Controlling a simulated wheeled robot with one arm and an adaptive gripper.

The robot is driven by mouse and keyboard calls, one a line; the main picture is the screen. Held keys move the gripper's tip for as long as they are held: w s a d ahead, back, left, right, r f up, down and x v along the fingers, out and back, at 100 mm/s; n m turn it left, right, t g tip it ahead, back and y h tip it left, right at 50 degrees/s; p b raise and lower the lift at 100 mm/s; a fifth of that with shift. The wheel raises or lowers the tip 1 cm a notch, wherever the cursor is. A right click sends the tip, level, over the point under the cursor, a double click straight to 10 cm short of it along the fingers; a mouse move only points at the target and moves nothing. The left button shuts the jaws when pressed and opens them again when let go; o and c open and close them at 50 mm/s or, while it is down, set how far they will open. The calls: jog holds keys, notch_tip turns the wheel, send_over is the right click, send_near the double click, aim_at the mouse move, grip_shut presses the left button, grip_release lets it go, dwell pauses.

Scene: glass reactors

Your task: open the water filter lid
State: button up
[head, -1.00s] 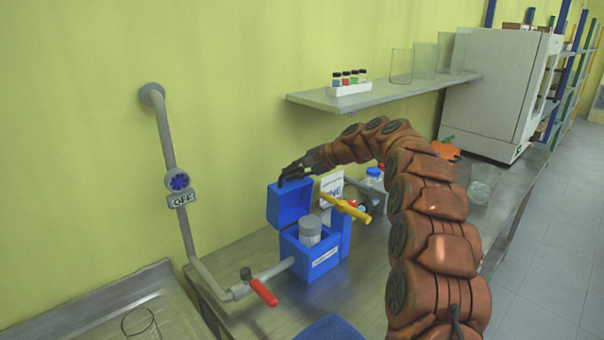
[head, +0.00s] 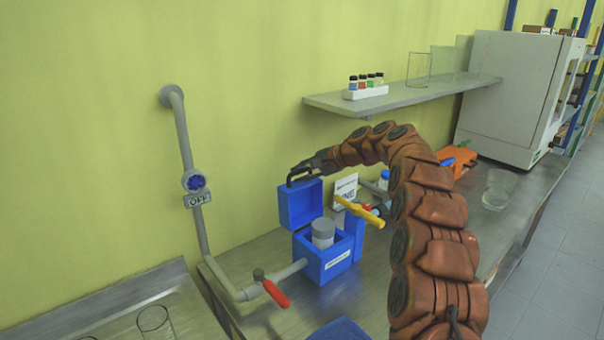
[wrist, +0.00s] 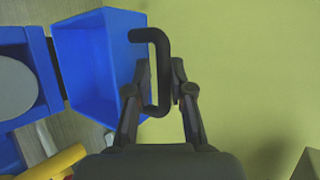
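The water filter is a blue box (head: 313,262) with a white label on its front, standing on the metal bench with a grey-topped white cylinder (head: 323,233) inside. Its blue lid (head: 300,206) is swung up and back toward the wall, so the box is open. The hollow lid also shows in the wrist view (wrist: 95,70). My gripper (head: 297,174) is at the lid's upper edge. In the wrist view, its fingers (wrist: 160,85) stand on both sides of the black lid handle (wrist: 150,34), close against its bar. Finger contact is hard to judge.
A shelf (head: 420,95) with vials is above.

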dwell(0.3)
jog(key=v, duration=1.2)
